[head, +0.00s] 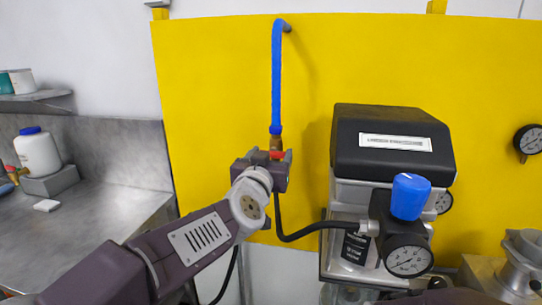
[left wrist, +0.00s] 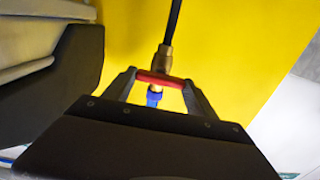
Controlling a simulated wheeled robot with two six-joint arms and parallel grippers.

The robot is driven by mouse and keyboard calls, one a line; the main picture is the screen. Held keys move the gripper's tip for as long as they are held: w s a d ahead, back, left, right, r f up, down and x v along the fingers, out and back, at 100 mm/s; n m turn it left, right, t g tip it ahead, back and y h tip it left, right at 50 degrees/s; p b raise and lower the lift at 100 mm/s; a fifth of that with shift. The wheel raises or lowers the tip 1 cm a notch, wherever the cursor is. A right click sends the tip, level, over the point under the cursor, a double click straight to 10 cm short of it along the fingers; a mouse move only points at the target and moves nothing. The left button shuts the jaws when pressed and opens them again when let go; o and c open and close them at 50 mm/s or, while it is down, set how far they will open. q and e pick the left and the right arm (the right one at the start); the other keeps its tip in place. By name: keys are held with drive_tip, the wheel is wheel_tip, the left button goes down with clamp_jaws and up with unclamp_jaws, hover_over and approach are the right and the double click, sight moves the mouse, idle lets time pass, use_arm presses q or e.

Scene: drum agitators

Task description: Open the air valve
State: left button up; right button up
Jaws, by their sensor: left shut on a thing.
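The air valve is a brass fitting (head: 276,142) with a red handle (head: 287,157), between a blue hose (head: 277,80) above and a black hose (head: 300,236) below, in front of a yellow panel. My left gripper (head: 275,158) is at the valve and hides most of its body. In the left wrist view the red handle (left wrist: 160,79) lies crosswise to the brass fitting (left wrist: 164,58). The fingers of my left gripper (left wrist: 160,86) are shut on the handle, one at each end. My right gripper is not in view.
A black-topped unit (head: 392,142) with a blue knob (head: 410,196) and a gauge (head: 408,261) stands close right of the valve. The yellow panel (head: 215,80) is behind. A steel counter (head: 105,215) with a white jar (head: 38,153) is at left.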

use_arm(q)
drive_tip(key=shift+a+f+n+b, duration=0.15)
drive_tip(key=shift+n+b, duration=0.5)
drive_tip(key=shift+n, duration=2.3)
drive_tip(key=shift+f+n+b, duration=0.1)
drive_tip(key=shift+n+b, duration=0.5)
drive_tip(key=shift+n, duration=2.4)
drive_tip(key=shift+a+f+n+b, duration=0.15)
drive_tip(key=shift+n+b, duration=0.5)
drive_tip(key=shift+n, duration=2.3)
drive_tip(key=shift+d, duration=0.1)
drive_tip(key=o, duration=1.4)
drive_tip(key=shift+c, duration=0.2)
drive_tip(key=shift+s+r, duration=0.1)
